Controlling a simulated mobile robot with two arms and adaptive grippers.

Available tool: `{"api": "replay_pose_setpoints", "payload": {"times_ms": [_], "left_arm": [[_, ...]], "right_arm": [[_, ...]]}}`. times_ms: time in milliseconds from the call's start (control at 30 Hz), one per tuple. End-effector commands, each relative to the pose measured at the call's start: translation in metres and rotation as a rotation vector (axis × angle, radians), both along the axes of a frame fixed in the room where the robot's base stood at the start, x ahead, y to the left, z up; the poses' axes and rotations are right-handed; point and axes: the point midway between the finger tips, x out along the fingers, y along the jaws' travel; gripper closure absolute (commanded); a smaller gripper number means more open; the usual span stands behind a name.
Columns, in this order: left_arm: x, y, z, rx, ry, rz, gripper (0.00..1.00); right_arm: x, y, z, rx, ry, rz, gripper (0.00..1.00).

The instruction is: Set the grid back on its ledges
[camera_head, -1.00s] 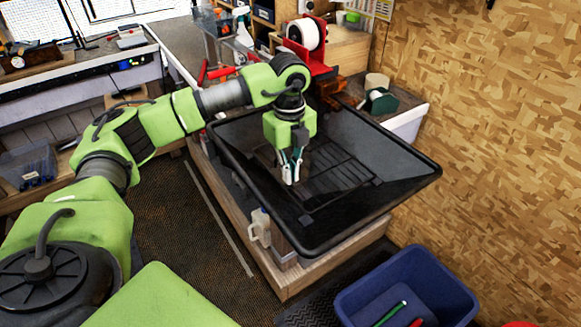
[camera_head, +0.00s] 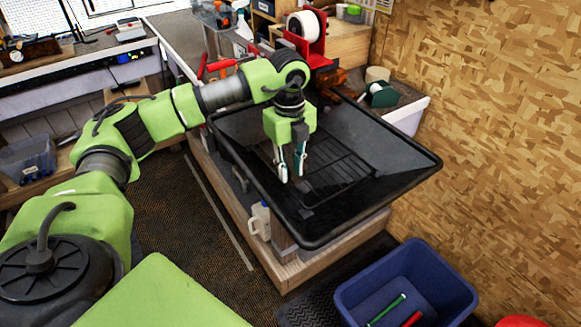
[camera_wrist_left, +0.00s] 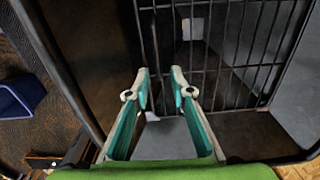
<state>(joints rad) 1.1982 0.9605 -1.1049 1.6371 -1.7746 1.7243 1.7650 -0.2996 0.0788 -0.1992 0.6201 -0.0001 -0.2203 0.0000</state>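The dark barred grid (camera_head: 338,172) lies inside the black flared tray (camera_head: 345,227). My left gripper (camera_head: 291,174) points down into the tray over the grid's left side. My right gripper is out of view.
The tray stands on a wooden-framed base (camera_head: 300,268) with a white jug (camera_head: 260,222) at its near side. A blue bin (camera_head: 405,290) is on the floor in front. A red tape dispenser (camera_head: 310,47) stands behind, and a chipboard wall (camera_head: 500,150) closes the right.

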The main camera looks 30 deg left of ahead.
Motion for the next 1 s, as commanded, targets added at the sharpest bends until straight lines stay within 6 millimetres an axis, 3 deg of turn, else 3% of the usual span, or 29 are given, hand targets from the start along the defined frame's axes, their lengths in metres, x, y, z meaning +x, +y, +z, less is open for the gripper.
{"api": "replay_pose_setpoints", "payload": {"times_ms": [100,167,500,633,1000], "left_arm": [[0.0,0.0,0.011,0.001,-0.001,0.0,0.78],[0.001,0.0,0.014,0.0,-0.003,0.0,0.78],[0.001,0.0,0.088,-0.001,-0.006,-0.001,0.78],[0.0,0.001,0.113,0.001,-0.004,0.0,0.78],[-0.001,0.001,0.128,0.0,0.0,0.0,0.78]], "right_arm": [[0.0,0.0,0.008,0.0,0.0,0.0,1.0],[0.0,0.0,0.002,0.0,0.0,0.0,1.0],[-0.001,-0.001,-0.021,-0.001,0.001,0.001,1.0],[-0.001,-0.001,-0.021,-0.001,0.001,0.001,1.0],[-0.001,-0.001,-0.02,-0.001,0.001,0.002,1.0]]}}
